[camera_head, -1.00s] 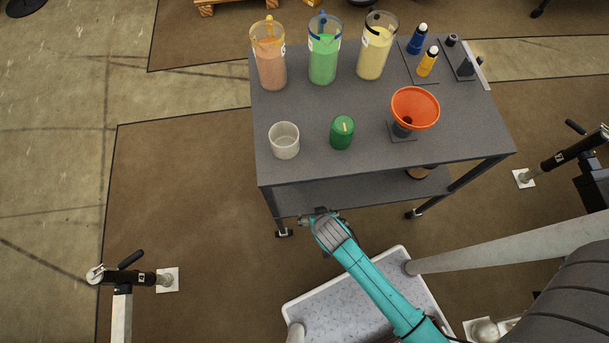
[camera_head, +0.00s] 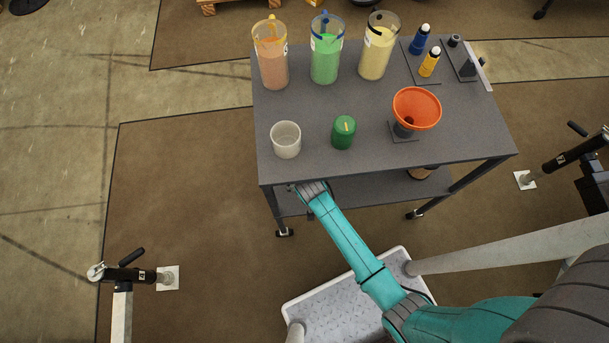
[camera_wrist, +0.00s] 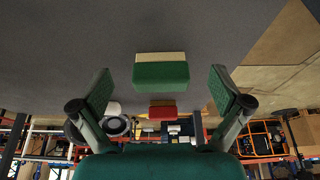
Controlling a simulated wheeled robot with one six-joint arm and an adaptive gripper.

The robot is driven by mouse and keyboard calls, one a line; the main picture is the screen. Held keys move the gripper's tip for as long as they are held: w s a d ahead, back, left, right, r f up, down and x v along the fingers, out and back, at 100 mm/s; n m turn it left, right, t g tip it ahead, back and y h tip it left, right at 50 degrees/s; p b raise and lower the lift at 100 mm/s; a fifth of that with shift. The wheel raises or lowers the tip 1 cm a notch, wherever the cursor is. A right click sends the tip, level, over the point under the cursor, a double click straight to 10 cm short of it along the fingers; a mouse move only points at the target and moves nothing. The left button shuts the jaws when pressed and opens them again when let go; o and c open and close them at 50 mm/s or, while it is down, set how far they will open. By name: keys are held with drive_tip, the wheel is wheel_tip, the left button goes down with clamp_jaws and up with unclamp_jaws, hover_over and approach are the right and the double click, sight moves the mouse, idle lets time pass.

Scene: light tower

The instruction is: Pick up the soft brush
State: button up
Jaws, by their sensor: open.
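Two block-shaped brushes with cream bristles show in the wrist view, which looks upside down. A green-backed brush (camera_wrist: 160,75) is near and centred between my fingers. A red-backed brush (camera_wrist: 162,111) stands behind it. Both rest bristles down on the grey lower shelf (camera_wrist: 120,25). I cannot tell from looks which is the soft one. My gripper (camera_wrist: 160,70) is open, a finger on each side of the green brush, with gaps and no visible contact. In the head view the table top hides the gripper and the brushes.
The grey table top (camera_head: 300,165) is above my gripper, its legs at the sides. On it stand a white cup (camera_head: 286,140), a green canister (camera_head: 343,132), an orange funnel (camera_head: 417,108) and several filled cylinders. A round black-and-white item (camera_wrist: 116,125) lies on the lower shelf.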

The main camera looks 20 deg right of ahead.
drive_tip(key=w, duration=0.2)
drive_tip(key=w+d, duration=0.1)
drive_tip(key=shift+w+d, duration=0.1)
drive_tip(key=shift+w, duration=0.3)
drive_tip(key=shift+x, duration=1)
drive_tip(key=shift+w+d+f, duration=0.1)
drive_tip(key=shift+f, duration=0.35)
drive_tip(key=c, duration=1.1)
